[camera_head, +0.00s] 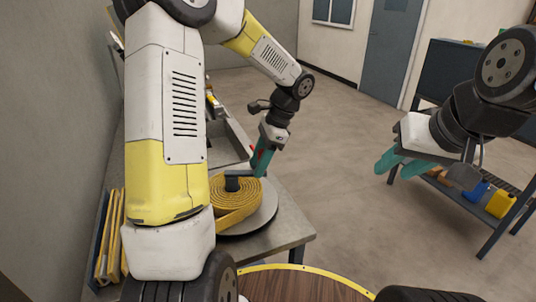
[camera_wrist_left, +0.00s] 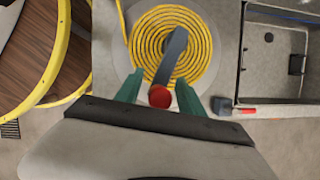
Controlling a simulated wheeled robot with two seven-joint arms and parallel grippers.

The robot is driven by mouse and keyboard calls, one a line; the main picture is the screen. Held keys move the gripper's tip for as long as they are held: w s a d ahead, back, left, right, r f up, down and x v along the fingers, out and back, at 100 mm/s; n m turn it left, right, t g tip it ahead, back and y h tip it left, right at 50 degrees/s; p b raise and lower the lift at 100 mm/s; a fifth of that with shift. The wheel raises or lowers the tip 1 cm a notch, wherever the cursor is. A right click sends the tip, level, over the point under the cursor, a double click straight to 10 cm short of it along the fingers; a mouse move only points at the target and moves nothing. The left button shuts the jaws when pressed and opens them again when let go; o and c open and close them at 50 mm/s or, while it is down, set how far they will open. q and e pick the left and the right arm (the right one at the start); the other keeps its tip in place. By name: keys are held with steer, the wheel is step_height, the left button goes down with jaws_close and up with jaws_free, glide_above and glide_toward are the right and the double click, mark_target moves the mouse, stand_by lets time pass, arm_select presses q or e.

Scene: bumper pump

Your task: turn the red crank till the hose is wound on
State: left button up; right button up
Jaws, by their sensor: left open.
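The yellow hose (camera_head: 232,206) lies coiled on a grey disc (camera_head: 266,208) on the bench. Its coils also show in the left wrist view (camera_wrist_left: 146,42). A dark crank arm (camera_wrist_left: 174,55) lies across the coil and ends in a round red knob (camera_wrist_left: 160,96). My left gripper (camera_head: 261,162) is over the crank in the head view. In the left wrist view its green fingers (camera_wrist_left: 160,84) are open, one on each side of the knob; contact cannot be told. My right gripper (camera_head: 402,163) is open and empty, held in the air well to the right.
The bench (camera_head: 288,222) carries a grey tray (camera_wrist_left: 280,105) beside the disc. Yellow-edged boards (camera_head: 110,235) stand by the wall at left. A shelf unit (camera_head: 440,205) with a blue and a yellow container stands at right. Open floor lies between.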

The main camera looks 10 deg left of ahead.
arm_select(q)
jaws_close()
stand_by(1.4)
